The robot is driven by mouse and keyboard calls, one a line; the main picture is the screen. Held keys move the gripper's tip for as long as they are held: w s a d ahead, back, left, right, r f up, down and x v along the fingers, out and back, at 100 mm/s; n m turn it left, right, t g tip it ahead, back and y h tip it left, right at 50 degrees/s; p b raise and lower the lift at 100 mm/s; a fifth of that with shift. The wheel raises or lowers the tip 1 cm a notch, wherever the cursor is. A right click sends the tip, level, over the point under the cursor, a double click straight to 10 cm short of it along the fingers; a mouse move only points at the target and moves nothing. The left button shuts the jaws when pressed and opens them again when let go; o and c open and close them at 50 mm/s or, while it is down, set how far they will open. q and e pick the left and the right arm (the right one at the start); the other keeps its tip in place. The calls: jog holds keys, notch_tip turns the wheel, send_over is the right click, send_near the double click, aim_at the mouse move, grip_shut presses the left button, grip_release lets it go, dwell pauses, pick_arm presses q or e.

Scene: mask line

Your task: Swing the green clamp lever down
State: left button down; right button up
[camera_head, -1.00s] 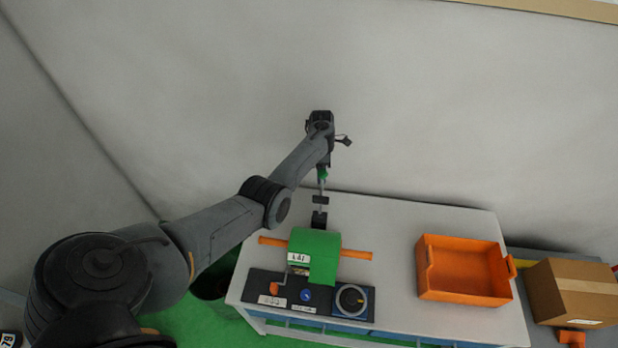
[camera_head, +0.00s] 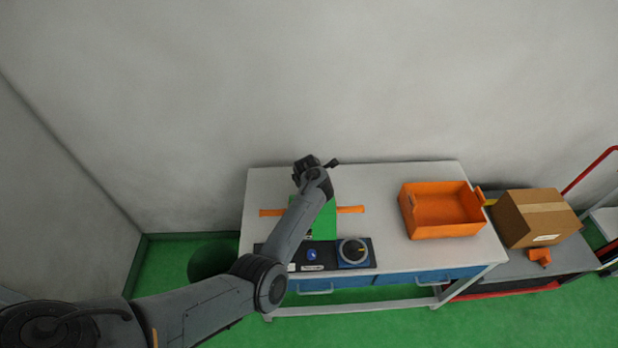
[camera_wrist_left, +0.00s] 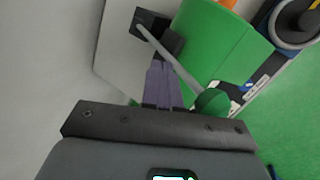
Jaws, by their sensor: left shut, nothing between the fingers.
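The clamp lever is a thin grey rod (camera_wrist_left: 172,58) in the left wrist view. It runs from a dark block (camera_wrist_left: 152,24) to a green ball knob (camera_wrist_left: 212,102). The rod crosses in front of the curved green housing (camera_wrist_left: 222,42), which also shows in the head view (camera_head: 326,219). My left gripper (camera_wrist_left: 160,68) is shut and empty, its purple fingers just left of the rod. I cannot tell whether they touch it. In the head view my left wrist and forearm cover the lever and fingertips. My right gripper is out of view.
An orange bar (camera_head: 350,209) sticks out beside the housing. A blue-ringed dial (camera_head: 354,252) and blue button (camera_head: 312,254) sit on the dark front panel. An orange bin (camera_head: 441,212) stands right on the white bench (camera_head: 385,190). A cardboard box (camera_head: 536,217) stands further right.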

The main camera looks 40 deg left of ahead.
pick_arm(q)
jog(key=shift+s+d+f, duration=0.3)
jog(key=shift+f, duration=0.15)
jog(key=shift+s+d+f, duration=0.3)
jog(key=shift+f, duration=0.15)
jog(key=shift+s+d+f, duration=0.1)
jog(key=shift+s+f, duration=0.05)
jog(key=shift+f, duration=0.15)
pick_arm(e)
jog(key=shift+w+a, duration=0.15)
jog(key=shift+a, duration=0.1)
pick_arm(q)
jog(key=shift+f, duration=0.15)
jog(key=shift+d+r+p, duration=0.15)
jog(key=shift+r+p, duration=0.25)
jog(key=p+v, duration=0.7)
jog(key=shift+s+d, duration=0.35)
jog(key=shift+d, duration=0.1)
jog(key=shift+s+d+r+p, duration=0.15)
jog(key=shift+r+p, duration=0.05)
jog(key=shift+p, duration=0.1)
jog(key=shift+v, duration=0.85)
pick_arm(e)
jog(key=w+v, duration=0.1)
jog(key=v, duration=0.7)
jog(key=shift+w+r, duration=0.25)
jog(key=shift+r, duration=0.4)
